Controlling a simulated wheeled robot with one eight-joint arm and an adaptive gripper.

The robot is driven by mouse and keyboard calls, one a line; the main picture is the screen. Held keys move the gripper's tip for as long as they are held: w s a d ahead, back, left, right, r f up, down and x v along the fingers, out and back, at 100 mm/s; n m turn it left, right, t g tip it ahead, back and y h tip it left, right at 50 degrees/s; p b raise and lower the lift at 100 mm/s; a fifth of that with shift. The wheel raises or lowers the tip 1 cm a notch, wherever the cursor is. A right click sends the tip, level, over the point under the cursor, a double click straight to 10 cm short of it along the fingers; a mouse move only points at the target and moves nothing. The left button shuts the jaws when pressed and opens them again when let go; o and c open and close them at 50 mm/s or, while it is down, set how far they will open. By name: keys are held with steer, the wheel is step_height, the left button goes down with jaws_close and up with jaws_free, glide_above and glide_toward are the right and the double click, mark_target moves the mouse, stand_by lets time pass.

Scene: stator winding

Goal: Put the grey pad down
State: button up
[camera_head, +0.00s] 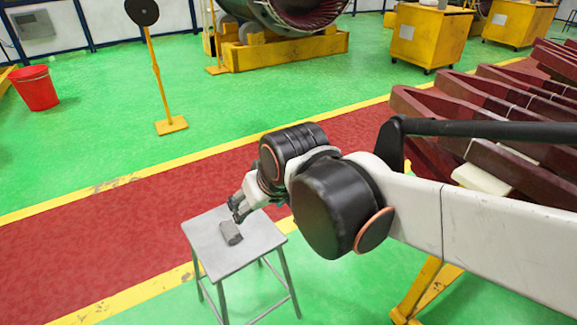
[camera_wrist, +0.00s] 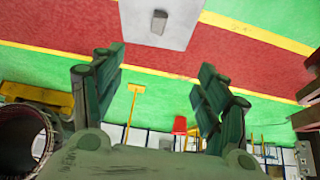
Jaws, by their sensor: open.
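The grey pad (camera_head: 231,233) lies on the seat of a light grey metal stool (camera_head: 219,262), near the middle of the seat. In the wrist view the pad (camera_wrist: 158,22) rests on the pale stool seat (camera_wrist: 180,36) at the top of the picture. My gripper (camera_head: 237,208) is just behind and above the pad in the head view, and appears close to it. In the wrist view my gripper (camera_wrist: 162,58) has its two fingers wide apart with nothing between them. The pad lies beyond the fingertips there, apart from both fingers.
Dark red stator bars (camera_head: 470,140) stand to the right, below my arm. A yellow stand with a black disc (camera_head: 155,65) and a red bucket (camera_head: 36,90) are farther back. Yellow carts (camera_head: 430,38) stand at the back right. The floor left of the stool is clear.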

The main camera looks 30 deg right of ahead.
steer(key=shift+t, duration=0.3)
steer(key=s, duration=0.6)
steer(key=shift+r, duration=0.1)
steer(key=shift+o, duration=0.4)
steer(key=shift+w, duration=0.1)
stand_by(0.4)
